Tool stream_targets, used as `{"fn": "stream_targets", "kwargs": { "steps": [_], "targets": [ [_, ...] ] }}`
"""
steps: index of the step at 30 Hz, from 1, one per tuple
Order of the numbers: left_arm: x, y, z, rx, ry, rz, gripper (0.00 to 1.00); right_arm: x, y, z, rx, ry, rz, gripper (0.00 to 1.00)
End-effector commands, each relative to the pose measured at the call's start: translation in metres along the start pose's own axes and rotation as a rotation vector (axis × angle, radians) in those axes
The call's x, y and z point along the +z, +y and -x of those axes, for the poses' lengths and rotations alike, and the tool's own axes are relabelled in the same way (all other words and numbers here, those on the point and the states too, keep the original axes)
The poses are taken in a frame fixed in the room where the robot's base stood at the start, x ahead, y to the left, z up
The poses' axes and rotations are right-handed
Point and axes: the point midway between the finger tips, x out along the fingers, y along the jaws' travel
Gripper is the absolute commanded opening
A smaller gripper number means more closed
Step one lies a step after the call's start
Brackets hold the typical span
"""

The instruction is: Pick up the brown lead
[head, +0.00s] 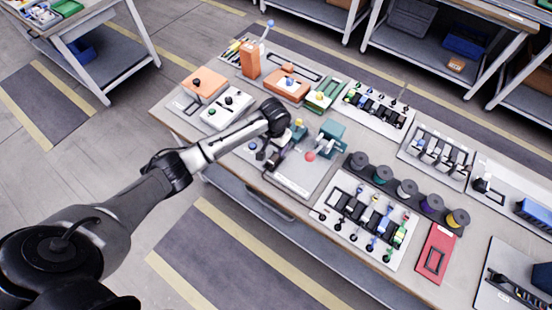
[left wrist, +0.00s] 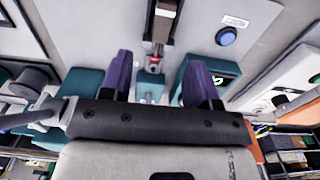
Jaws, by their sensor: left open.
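I cannot clearly pick out a brown lead in either view. In the left wrist view a narrow part with a brown strip (left wrist: 164,12) and a small red piece at its lower end stands beyond the finger gap; I cannot tell whether it is the lead. My left gripper (left wrist: 160,78) is open, its two purple-tipped fingers apart with nothing seen held between them. In the head view the left gripper (head: 272,146) hangs over the bench beside a teal device (head: 331,136); its fingertips are hard to make out. My right gripper is not in view.
Several spools (head: 405,190) stand in a row right of the teal device. A white board with coloured parts (head: 340,210) lies in front of them. A red tray (head: 436,252) is at the right. Orange boxes (head: 286,88) stand behind. The bench is crowded.

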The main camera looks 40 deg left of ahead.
Motion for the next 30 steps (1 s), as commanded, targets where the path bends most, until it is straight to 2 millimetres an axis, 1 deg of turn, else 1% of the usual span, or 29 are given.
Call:
{"fn": "stream_targets", "kwargs": {
  "steps": [1, 3, 7, 14, 21, 24, 30],
  "targets": [
    [0.001, -0.001, -0.010, -0.001, -0.002, 0.001, 0.55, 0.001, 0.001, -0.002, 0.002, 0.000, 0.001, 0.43],
    [0.000, -0.001, -0.019, -0.001, -0.002, 0.000, 0.55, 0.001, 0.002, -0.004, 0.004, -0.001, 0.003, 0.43],
    [0.000, 0.000, -0.031, -0.001, 0.000, -0.001, 0.55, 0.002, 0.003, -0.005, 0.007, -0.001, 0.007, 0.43],
    [0.000, -0.001, -0.041, -0.001, 0.001, -0.001, 0.55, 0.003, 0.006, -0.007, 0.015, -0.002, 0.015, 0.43],
    [0.001, -0.002, -0.073, -0.001, 0.000, -0.002, 0.55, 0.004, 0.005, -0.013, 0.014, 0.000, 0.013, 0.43],
    [0.001, -0.002, -0.082, -0.002, 0.001, -0.001, 0.55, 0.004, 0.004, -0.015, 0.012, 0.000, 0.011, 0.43],
    [0.001, -0.002, -0.088, -0.002, 0.002, -0.002, 0.55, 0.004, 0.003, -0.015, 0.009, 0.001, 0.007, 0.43]
  ]
}}
